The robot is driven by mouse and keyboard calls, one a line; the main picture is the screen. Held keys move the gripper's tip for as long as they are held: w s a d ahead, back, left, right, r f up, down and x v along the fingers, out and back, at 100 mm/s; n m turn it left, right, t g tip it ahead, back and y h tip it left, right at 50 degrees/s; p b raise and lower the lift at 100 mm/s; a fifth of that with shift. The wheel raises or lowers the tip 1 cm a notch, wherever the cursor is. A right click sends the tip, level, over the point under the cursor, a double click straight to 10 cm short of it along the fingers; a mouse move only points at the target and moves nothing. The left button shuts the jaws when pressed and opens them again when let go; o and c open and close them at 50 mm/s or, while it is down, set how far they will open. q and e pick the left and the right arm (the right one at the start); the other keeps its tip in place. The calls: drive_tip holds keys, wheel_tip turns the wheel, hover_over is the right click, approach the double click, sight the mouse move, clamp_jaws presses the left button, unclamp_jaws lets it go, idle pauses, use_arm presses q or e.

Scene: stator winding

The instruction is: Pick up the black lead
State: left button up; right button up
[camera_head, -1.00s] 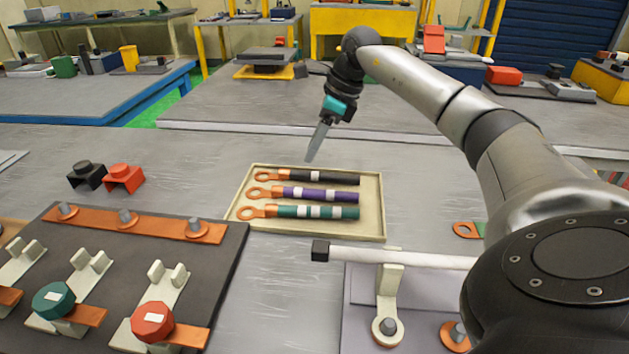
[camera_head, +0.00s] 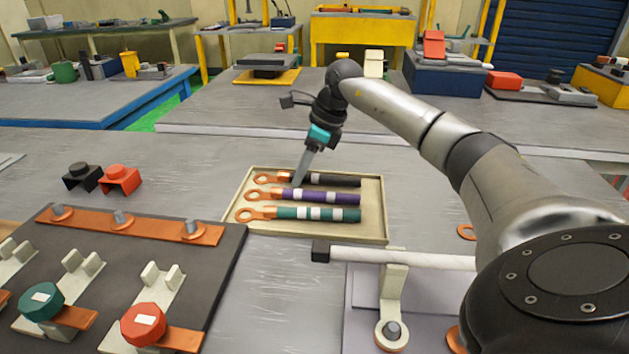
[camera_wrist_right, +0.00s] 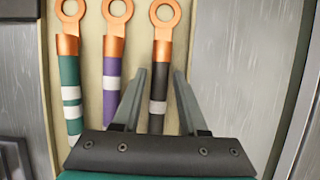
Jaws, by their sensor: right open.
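The black lead (camera_head: 335,180) lies in the cream tray (camera_head: 374,222), at its far side, with a copper ring end on the left and a white band. In the right wrist view the black lead (camera_wrist_right: 157,75) runs between the two fingers of my right gripper (camera_wrist_right: 162,80), which is open. In the head view my right gripper (camera_head: 299,183) points down at the tray by the lead's copper end, its tip overlapping the leads. Whether it touches the lead is not clear. My left gripper is not in view.
A purple lead (camera_head: 320,197) and a green lead (camera_head: 345,214) lie beside the black one in the tray. A dark board (camera_head: 213,262) with pegs and terminals is at the left. A white bar (camera_head: 400,258) crosses in front of the tray.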

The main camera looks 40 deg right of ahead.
clamp_jaws()
drive_tip(key=shift+r, duration=0.1)
idle(0.7)
drive_tip(key=shift+r, duration=0.4)
drive_tip(key=shift+r+p, duration=0.3)
drive_tip(key=shift+r, duration=0.05)
wheel_tip(320, 180, up, 7)
drive_tip(key=p, duration=0.2)
drive_tip(key=shift+p, duration=0.3)
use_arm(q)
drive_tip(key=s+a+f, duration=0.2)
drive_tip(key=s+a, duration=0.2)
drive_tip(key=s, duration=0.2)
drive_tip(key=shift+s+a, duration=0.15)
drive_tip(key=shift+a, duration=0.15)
use_arm(e)
drive_tip(key=shift+r, duration=0.7)
